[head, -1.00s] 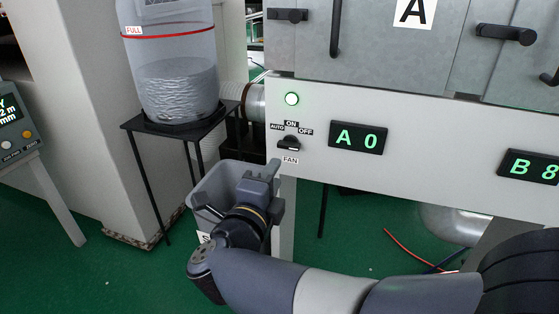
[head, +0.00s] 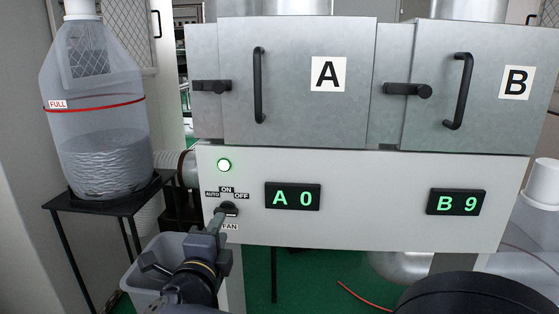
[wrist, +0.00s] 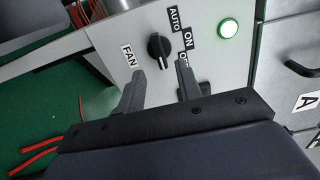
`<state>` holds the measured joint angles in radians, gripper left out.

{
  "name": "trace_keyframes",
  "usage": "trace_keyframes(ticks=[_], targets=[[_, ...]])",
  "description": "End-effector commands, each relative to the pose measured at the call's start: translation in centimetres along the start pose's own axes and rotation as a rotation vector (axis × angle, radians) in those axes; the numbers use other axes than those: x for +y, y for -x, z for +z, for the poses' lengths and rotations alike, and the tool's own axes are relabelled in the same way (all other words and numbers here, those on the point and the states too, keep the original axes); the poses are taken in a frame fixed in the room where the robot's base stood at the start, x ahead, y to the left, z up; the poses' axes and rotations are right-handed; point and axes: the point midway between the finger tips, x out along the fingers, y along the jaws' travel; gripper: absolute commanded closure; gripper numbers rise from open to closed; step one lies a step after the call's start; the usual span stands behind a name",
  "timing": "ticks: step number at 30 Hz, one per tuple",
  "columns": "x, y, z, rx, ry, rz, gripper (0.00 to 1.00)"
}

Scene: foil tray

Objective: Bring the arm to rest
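My gripper (head: 219,222) is in front of the grey panel's lower left in the head view, just below the black fan knob (head: 229,208). In the wrist view, the two fingers of my gripper (wrist: 160,92) stand apart with nothing between them. The fan knob (wrist: 158,49) shows beyond the fingertips, apart from them. Its labels read AUTO, ON and OFF, with FAN below. A green lamp (head: 224,165) is lit above the knob. I cannot tell for sure which label the knob points to.
Displays read A 0 (head: 292,196) and B 9 (head: 456,202) under closed doors A (head: 300,110) and B (head: 475,110). A clear bottle (head: 92,125) marked FULL, partly filled with grey material, stands on a black stand (head: 80,202). A grey bin (head: 142,284) is beside my arm.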

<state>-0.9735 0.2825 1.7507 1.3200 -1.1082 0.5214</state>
Motion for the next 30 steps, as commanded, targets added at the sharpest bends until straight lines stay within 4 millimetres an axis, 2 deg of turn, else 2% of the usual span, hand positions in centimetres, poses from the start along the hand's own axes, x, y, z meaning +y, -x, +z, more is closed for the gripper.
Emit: trace_keyframes(ticks=[1,6,12,25,30], targets=[[0.3,-1.1,-0.1,0.005,-0.001,-0.001,0.66],[0.2,-3.5,-0.1,0.003,-0.001,0.000,0.66],[0.0,-4.8,-0.1,0.001,0.000,-0.001,0.66],[-0.1,-4.5,0.0,0.000,0.010,0.000,0.66],[-0.2,-2.8,0.1,-0.003,0.000,0.001,0.66]])
